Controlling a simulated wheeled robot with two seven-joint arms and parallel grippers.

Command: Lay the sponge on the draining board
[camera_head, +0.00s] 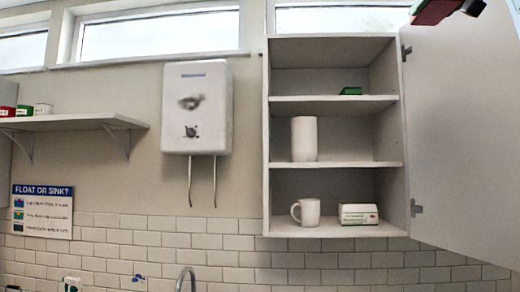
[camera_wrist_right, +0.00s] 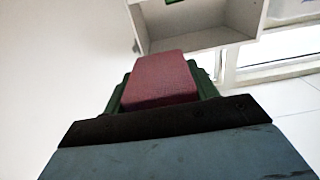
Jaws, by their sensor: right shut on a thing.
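My right gripper (camera_wrist_right: 164,88) is shut on a dull red block that looks like the sponge (camera_wrist_right: 160,72). The block sits between the green fingers in the right wrist view, with its long face toward the camera. In the head view, part of the red sponge (camera_head: 437,11) shows at the top right edge, high beside the open cupboard door, in front of it. The draining board is not in view. My left gripper is not in view.
An open wall cupboard (camera_head: 333,167) holds a green item (camera_head: 351,90), a white cylinder (camera_head: 304,139), a mug (camera_head: 307,212) and a small box (camera_head: 358,214). Its door (camera_head: 465,130) swings out right. A water heater (camera_head: 196,108) hangs left; a tap (camera_head: 186,279) shows below.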

